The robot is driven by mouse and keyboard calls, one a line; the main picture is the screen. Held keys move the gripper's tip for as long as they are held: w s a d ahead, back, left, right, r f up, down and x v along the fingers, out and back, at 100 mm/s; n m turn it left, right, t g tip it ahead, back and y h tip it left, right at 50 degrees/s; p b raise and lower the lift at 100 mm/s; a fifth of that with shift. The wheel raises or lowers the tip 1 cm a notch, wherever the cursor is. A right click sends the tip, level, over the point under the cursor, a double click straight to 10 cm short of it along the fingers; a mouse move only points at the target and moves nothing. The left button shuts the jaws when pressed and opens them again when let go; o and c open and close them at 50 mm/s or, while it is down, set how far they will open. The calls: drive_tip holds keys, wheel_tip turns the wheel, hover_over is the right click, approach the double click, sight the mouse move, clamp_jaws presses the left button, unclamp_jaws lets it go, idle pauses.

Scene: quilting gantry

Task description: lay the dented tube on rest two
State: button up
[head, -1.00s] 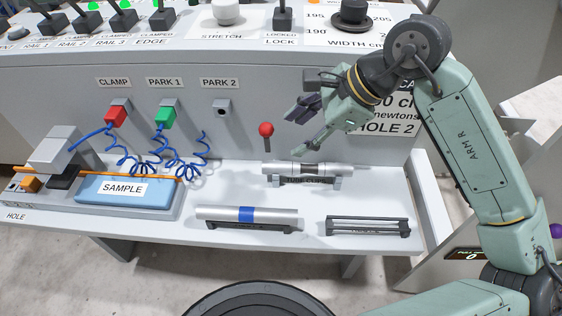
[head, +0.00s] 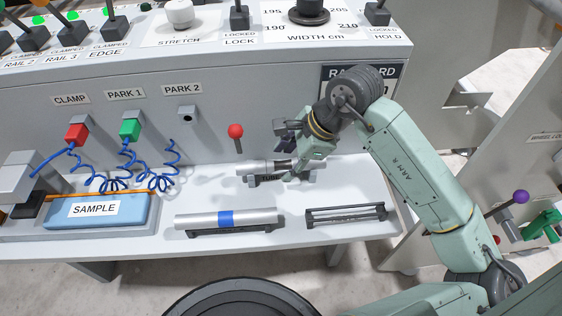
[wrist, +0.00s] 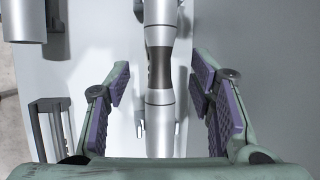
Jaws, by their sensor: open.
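The dented tube (head: 251,167) is silver with a narrowed dark middle. It lies in the back holder (head: 268,181), whose label begins with "TUBE". In the wrist view the tube (wrist: 159,105) runs lengthwise between my finger pads. My gripper (head: 288,158) is open at the tube's right part, with a clear gap on both sides in the wrist view (wrist: 160,95). The empty dark rest (head: 346,215) at the front right of the shelf looks like rest two, but its label is unreadable. It also shows at left in the wrist view (wrist: 48,130).
A silver tube with a blue band (head: 225,220) lies on the front left rest. A red-knobbed lever (head: 236,132) stands behind the dented tube. The blue SAMPLE block (head: 95,211) and coiled blue cords (head: 110,180) are at left. Bare shelf lies between back and front holders.

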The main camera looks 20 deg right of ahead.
drive_tip(key=shift+w+a+f, duration=0.2)
drive_tip(key=shift+f, duration=0.3)
drive_tip(key=shift+c, duration=0.5)
clamp_jaws()
